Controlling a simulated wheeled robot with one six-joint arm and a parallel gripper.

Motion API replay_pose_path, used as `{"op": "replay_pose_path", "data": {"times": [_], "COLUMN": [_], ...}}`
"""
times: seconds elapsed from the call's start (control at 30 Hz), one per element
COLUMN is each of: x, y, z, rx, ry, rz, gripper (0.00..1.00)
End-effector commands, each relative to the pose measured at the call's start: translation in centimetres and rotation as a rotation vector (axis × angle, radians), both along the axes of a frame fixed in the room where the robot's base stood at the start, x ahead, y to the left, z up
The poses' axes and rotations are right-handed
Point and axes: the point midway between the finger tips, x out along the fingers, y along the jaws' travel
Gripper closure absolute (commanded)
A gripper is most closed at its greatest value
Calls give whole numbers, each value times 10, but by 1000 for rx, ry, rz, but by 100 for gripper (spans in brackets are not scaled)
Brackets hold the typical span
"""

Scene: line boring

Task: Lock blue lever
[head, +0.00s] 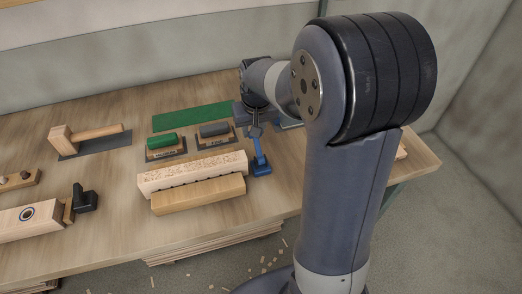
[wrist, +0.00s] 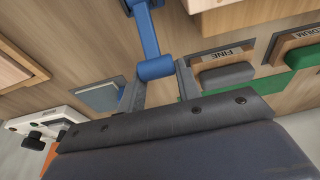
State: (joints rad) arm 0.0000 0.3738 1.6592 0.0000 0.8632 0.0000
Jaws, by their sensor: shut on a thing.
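The blue lever (head: 260,158) stands at the right end of a pale wooden block, its arm rising steeply from a blue base. In the wrist view its arm (wrist: 146,32) ends in a rounded blue crosspiece (wrist: 156,68). My gripper (head: 255,131) is at the top of the lever in the head view. In the wrist view my gripper (wrist: 160,76) has one finger at each end of the crosspiece, shut on it. My arm hides part of the bench on the right.
The pale block (head: 193,173) and a front wooden bar (head: 198,195) lie left of the lever. Behind them are a green-handled block (head: 165,141) and a grey-handled block (head: 214,130). A mallet (head: 85,137) and a black-knobbed clamp (head: 83,199) are further left.

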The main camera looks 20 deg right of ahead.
Motion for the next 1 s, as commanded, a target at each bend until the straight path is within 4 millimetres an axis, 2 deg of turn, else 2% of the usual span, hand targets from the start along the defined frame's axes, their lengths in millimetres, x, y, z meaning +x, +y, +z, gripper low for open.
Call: {"op": "replay_pose_path", "data": {"times": [0.23,0.67,0.93,0.97,1.0], "x": [8,10,15,15,15], "y": [0,0,0,0,0], "z": [-13,-15,-28,-26,-25], "rx": [0,0,0,0,0], "ry": [1,1,1,0,0], "rz": [0,0,0,0,0], "gripper": [86,86,86,66,63]}}
